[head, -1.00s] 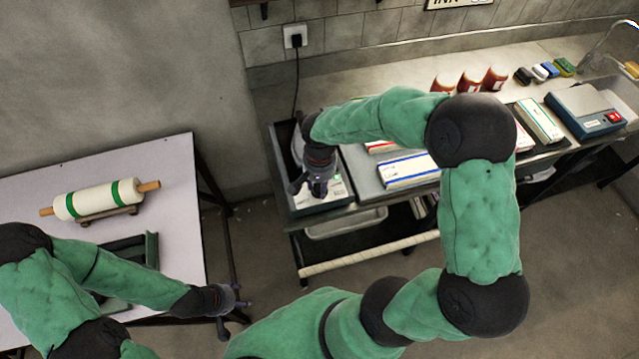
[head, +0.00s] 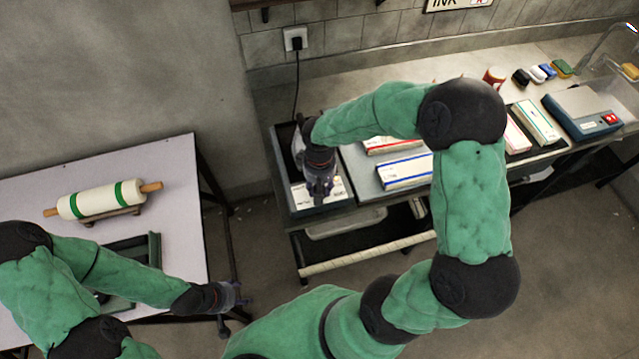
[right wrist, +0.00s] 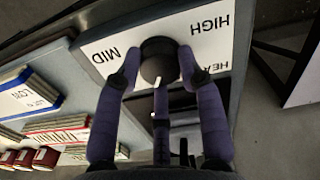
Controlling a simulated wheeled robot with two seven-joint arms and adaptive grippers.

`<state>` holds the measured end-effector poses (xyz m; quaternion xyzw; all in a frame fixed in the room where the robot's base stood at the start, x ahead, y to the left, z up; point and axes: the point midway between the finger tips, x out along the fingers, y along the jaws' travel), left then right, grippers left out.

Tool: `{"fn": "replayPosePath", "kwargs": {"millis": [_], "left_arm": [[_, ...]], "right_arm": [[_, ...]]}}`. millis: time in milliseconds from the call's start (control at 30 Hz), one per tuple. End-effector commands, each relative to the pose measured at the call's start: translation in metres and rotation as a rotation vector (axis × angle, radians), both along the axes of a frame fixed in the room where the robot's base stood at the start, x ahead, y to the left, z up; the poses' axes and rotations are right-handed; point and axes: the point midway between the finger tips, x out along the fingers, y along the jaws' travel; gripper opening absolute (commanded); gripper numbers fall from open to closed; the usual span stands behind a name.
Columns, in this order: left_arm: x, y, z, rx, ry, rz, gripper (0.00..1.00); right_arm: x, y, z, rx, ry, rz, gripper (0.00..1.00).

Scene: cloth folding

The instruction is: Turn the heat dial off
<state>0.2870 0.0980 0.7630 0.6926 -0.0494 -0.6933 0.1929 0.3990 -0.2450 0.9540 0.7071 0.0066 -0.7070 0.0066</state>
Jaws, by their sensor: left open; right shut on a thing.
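The heat dial is a round black knob (right wrist: 159,60) on a white label plate (right wrist: 108,55) in the right wrist view. The plate reads MID to its left, HIGH at the upper right and part of HEAT at the right. A short white mark shows at the knob's lower edge. My right gripper (right wrist: 158,75) is shut on the knob, with fingers on both sides of it. In the head view my right gripper (head: 319,190) is over the heater unit (head: 323,209) and hides the knob. My left gripper (head: 234,301) is open and empty beside the left table.
Boxes (head: 405,170), a red jar (head: 494,77) and a grey-red device (head: 592,112) stand on the bench right of the heater unit. A rolling pin (head: 100,199) lies on its stand on the left table (head: 165,160). A cord runs to a wall socket (head: 295,38).

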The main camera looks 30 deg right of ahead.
Motion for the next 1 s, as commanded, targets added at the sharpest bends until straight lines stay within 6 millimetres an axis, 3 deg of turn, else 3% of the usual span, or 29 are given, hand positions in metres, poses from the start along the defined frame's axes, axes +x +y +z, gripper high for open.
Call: {"fn": "replayPosePath", "kwargs": {"millis": [500,1000], "left_arm": [[0.000,0.000,0.018,0.000,0.000,0.000,0.59],[0.000,0.000,0.023,0.000,0.000,0.000,0.59]], "right_arm": [[0.000,0.000,0.001,0.000,0.001,0.413,0.06],[0.000,0.000,0.000,0.001,0.000,0.546,0.06]]}}
